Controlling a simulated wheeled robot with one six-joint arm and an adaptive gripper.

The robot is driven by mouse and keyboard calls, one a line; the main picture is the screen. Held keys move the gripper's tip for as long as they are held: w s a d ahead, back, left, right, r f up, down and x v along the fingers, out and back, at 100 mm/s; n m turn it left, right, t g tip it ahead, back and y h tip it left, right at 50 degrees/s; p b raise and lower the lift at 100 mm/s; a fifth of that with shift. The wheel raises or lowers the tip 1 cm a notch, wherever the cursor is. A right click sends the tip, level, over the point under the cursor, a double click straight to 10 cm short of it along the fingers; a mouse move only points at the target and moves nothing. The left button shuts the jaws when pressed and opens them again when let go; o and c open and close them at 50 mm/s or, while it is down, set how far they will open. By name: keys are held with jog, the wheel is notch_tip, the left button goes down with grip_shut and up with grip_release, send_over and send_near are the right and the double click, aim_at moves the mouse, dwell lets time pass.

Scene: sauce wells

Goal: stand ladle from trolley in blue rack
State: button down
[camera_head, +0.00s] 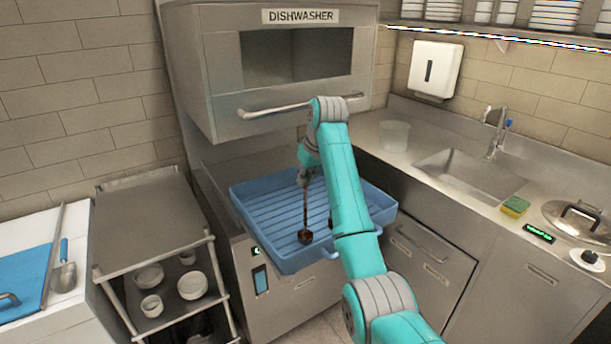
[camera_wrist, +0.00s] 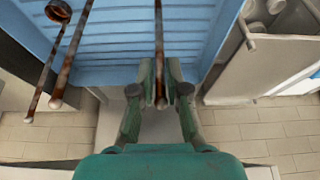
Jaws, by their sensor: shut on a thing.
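The blue rack (camera_head: 258,220) sits pulled out below the dishwasher's raised hood; its slatted floor fills the top of the wrist view (camera_wrist: 120,75). My gripper (camera_head: 306,178) is over the rack. In the wrist view its fingers (camera_wrist: 161,92) are shut on a brown ladle's handle (camera_wrist: 159,50). In the head view a brown ladle (camera_head: 304,236) hangs steeply below my gripper, bowl down; whether it touches the rack floor I cannot tell. Two more brown handles show left in the wrist view, one with a round bowl (camera_wrist: 58,11). The trolley (camera_head: 148,218) has a bare top.
The trolley's lower shelf holds several white bowls (camera_head: 192,285). The dishwasher hood (camera_head: 230,110) and its bar handle (camera_head: 270,110) are close behind my arm. A sink counter (camera_head: 420,150) with a pot lid (camera_head: 577,219) and sponge (camera_head: 515,206) stands right.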

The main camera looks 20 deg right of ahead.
jog(key=shift+f, duration=0.2)
dwell(0.6)
jog(key=c, duration=0.5)
grip_release()
jog(key=shift+r, duration=0.1)
jog(key=shift+r, duration=3.4)
